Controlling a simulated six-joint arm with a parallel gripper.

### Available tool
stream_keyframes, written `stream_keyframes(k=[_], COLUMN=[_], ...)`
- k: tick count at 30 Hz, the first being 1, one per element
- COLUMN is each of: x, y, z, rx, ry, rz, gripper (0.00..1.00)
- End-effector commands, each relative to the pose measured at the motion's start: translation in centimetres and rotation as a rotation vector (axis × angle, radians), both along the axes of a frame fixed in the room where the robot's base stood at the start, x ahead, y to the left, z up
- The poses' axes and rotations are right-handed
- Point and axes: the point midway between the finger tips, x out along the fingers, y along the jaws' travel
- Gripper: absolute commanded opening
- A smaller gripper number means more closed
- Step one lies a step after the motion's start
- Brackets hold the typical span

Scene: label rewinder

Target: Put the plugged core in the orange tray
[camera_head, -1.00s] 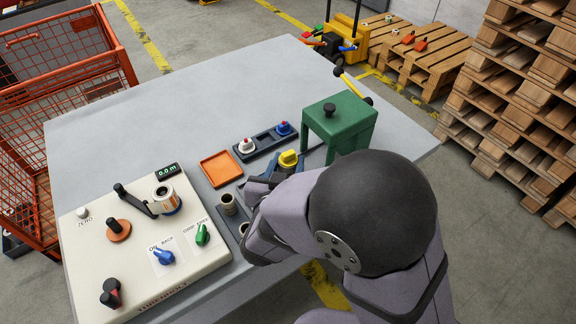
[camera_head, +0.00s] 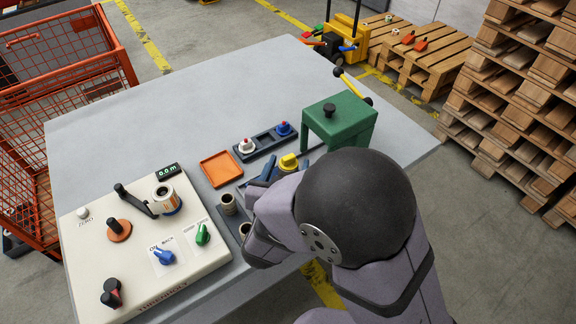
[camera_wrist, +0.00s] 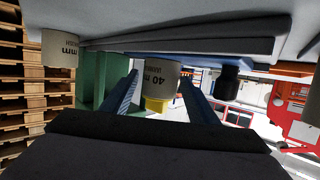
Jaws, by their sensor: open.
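The plugged core is a pale core marked "40 mm" (camera_wrist: 160,76) with a yellow plug at its end in the wrist view. Its yellow plug (camera_head: 288,161) also shows in the head view, to the right of the orange tray. My gripper (camera_wrist: 158,98) is open, with its blue fingers on either side of the core. I cannot tell whether either finger touches it. In the head view my gripper (camera_head: 283,168) is partly hidden by my arm. The orange tray (camera_head: 220,168) lies flat and empty on the grey table.
A dark holder (camera_head: 264,143) with white and blue red-topped pieces lies behind the tray. A green press (camera_head: 340,122) stands to the right. Open cores (camera_head: 229,204) stand in a dark rack near the cream rewinder panel (camera_head: 140,245). The table's far left is clear.

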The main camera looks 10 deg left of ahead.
Motion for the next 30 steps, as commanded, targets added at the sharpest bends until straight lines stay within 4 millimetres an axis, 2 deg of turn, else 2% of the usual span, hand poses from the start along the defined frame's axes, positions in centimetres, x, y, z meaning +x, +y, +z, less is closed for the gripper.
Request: stream_keyframes(k=[5, 15, 21, 26, 27, 30], x=[0.0, -4.3, -6.2, -6.8, -6.9, -6.9], y=[0.0, 0.2, 0.1, 0.0, 0.0, 0.0], z=[-0.1, 1.7, 2.4, 2.6, 2.6, 2.6], rx=[0.002, 0.002, 0.001, 0.0, 0.0, 0.0], ry=[-0.001, -0.001, -0.001, 0.0, 0.0, 0.0], rz=[-0.001, 0.004, 0.003, 0.001, 0.0, 0.0], gripper=[0.54, 0.54, 0.54, 0.54, 0.58, 0.58])
